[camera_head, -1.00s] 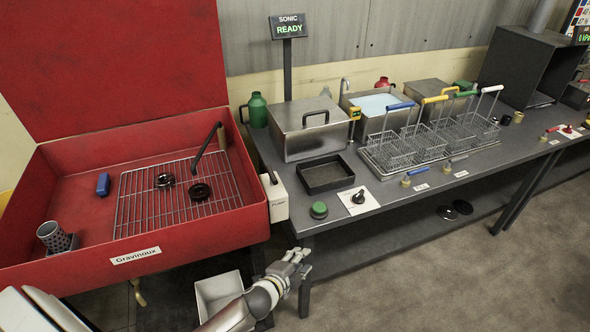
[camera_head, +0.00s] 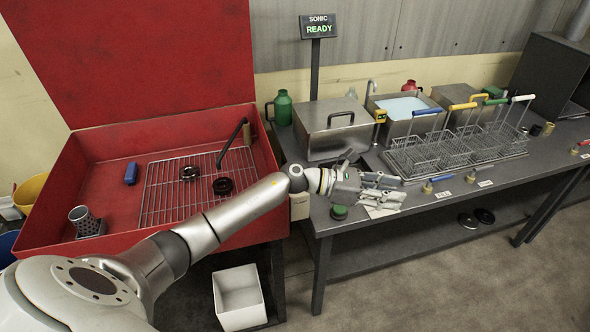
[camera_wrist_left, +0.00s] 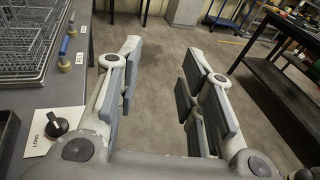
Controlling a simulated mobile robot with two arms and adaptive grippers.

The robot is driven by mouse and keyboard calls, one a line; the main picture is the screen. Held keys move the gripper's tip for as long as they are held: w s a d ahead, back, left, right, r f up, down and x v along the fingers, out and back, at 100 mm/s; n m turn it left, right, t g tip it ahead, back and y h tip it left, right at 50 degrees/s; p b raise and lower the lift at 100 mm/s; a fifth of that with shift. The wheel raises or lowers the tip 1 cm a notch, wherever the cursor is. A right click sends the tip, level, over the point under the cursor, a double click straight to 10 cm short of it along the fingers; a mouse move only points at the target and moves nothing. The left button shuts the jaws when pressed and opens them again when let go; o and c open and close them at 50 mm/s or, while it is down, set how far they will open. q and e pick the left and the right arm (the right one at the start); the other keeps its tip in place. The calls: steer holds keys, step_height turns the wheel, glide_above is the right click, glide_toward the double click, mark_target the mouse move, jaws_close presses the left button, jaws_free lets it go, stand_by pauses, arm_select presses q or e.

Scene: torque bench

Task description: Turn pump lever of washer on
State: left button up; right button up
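The red washer (camera_head: 68,208) stands at the left with its lid up. A pale box (camera_head: 300,207) on its right side is mostly covered by my left arm, and its black lever cannot be seen now. My left gripper (camera_head: 383,193) reaches over the front of the bench, right of the washer and that box. In the left wrist view the left gripper (camera_wrist_left: 162,90) is open, with nothing between its fingers. My right gripper is not in view.
A black knob (camera_wrist_left: 57,126) on a white plate and a green button (camera_head: 339,212) are near the bench front by my gripper. A steel tank (camera_head: 335,130) and wire baskets (camera_head: 440,150) stand behind. A white bin (camera_head: 240,297) is on the floor.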

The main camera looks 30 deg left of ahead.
arm_select(q)
steer(key=s+a+r+m+g+y, duration=0.15)
steer(key=a+m+y, duration=0.3)
steer(key=a, duration=0.45)
steer(key=s+a+r+m+g+y+p, duration=0.1)
steer(key=a+r+m+g+y, duration=0.3)
steer(key=a, duration=0.4)
steer(key=s+a+r+m+g+y, duration=0.1)
steer(key=s+a+m+y, duration=0.1)
steer(key=a+m+y, duration=0.5)
steer(key=f+h+p, duration=0.1)
steer(key=f, duration=0.2)
steer(key=w+f+h, duration=0.1)
steer(key=f, duration=0.3)
steer(key=w+f+n+h+p, duration=0.1)
steer(key=f, duration=0.2)
steer(key=shift+a+f+p, duration=0.25)
steer(key=shift+p, duration=0.1)
jaws_close()
